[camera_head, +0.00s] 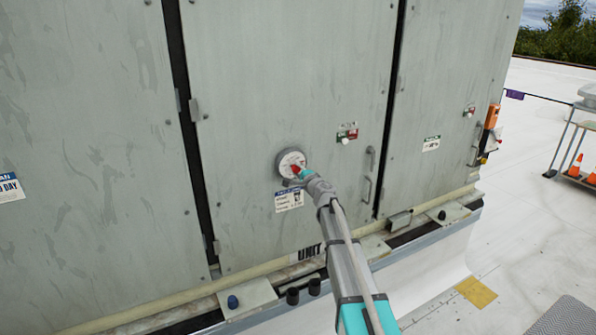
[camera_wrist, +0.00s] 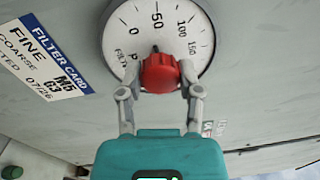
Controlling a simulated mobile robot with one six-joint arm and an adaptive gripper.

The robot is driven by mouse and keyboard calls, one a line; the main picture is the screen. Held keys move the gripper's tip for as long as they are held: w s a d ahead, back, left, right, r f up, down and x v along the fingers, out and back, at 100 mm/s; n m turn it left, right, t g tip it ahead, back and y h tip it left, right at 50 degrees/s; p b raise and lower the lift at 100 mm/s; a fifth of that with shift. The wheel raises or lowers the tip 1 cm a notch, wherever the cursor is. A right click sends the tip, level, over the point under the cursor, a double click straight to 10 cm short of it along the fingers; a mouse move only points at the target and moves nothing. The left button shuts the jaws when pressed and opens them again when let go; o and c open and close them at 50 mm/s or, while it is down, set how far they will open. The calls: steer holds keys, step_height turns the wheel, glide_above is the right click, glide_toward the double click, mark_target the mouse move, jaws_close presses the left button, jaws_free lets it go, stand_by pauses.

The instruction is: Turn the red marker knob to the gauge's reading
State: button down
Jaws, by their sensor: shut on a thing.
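The round white gauge (camera_head: 287,158) is on the grey cabinet panel; in the wrist view its dial (camera_wrist: 188,40) shows 0, 50, 100 and 150. A short dark needle tip shows just above the red marker knob (camera_wrist: 160,73), towards the 50; the rest of the needle is hidden. The knob also shows as a small red spot in the head view (camera_head: 296,169). My gripper (camera_wrist: 160,91) is shut on the knob, one finger on either side. The knob covers the lower middle of the dial, and any mark on its far side is hard to make out.
A blue and white filter card (camera_wrist: 42,55) is beside the gauge in the wrist view. In the head view, door handles (camera_head: 369,175) and a small red and green switch plate (camera_head: 347,134) are right of the gauge. A cart (camera_head: 575,150) stands far right on open roof.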

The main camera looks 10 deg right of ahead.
steer(key=shift+w+m, duration=0.1)
steer(key=shift+m, duration=0.3)
steer(key=shift+c, duration=1.4)
jaws_free()
steer(key=shift+n, duration=0.5)
